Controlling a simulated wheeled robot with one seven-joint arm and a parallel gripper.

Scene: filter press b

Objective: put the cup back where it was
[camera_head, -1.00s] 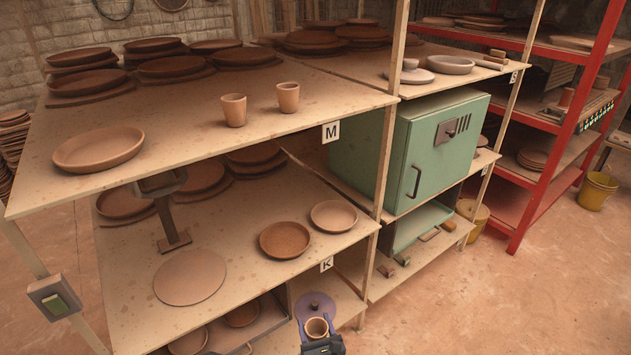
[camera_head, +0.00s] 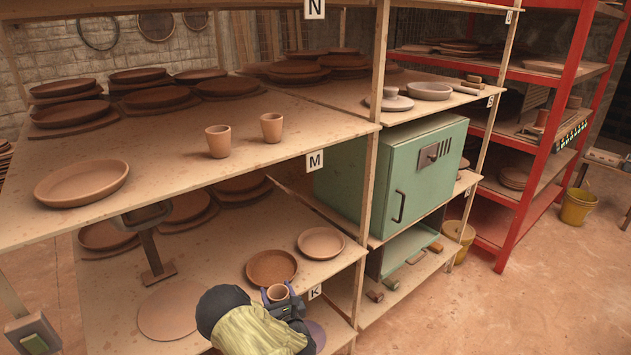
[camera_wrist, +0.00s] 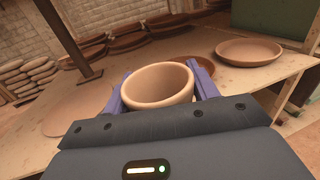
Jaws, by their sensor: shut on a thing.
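My gripper (camera_head: 279,296) is shut on a small terracotta cup (camera_head: 278,291), its purple fingers on either side of it. In the wrist view the cup (camera_wrist: 158,84) sits upright between the fingers (camera_wrist: 160,90), its open mouth showing. The cup is held near the front edge of shelf K (camera_head: 215,270), close to a brown bowl (camera_head: 271,266); whether it is over the shelf or in front of it I cannot tell. Two similar cups, a left one (camera_head: 219,141) and a right one (camera_head: 272,127), stand upright on shelf M (camera_head: 170,185) above.
Shelf K also holds a lighter bowl (camera_head: 321,242), a flat round disc (camera_head: 168,310) and a dark metal stand (camera_head: 150,250). A wide dish (camera_head: 82,182) lies on shelf M. A post (camera_head: 372,150) and a green kiln (camera_head: 400,175) stand to the right.

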